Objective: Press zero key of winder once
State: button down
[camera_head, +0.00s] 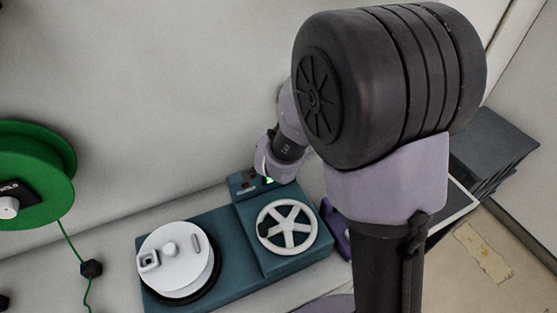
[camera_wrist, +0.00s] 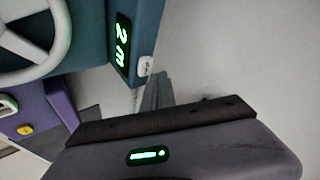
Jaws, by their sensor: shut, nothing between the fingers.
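The teal winder (camera_head: 195,240) stands against the wall with a white drum (camera_head: 182,255) and a spoked white handwheel (camera_head: 287,226). The handwheel also shows in the wrist view (camera_wrist: 55,45). The winder's raised panel (camera_head: 238,182) has a lit green display (camera_wrist: 121,45), seen sideways, with what looks like "2 m". A small pale key (camera_wrist: 145,66) sits beside the display. My gripper (camera_wrist: 160,76) is shut and empty, its grey fingertips right by the key. I cannot tell whether they touch it. In the head view, my wrist hides the fingers and key.
A green reel (camera_head: 50,160) hangs at the left with a green cord and dark knob (camera_head: 91,268). A purple device (camera_wrist: 42,125) with a yellow button lies beside the winder. Dark stacked boxes (camera_head: 490,150) stand at the right.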

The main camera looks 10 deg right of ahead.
dwell(0.4)
jog(key=shift+f+b, duration=0.4)
jog(key=shift+b, duration=0.1)
jog(key=shift+f+b, duration=0.45)
jog(key=shift+f, duration=0.05)
dwell(0.3)
dwell(0.4)
jog(key=shift+r+p, duration=0.8)
jog(key=shift+r, duration=0.1)
notch_tip(320, 180, up, 5)
jog(key=p, duration=0.5)
jog(key=shift+r, duration=0.15)
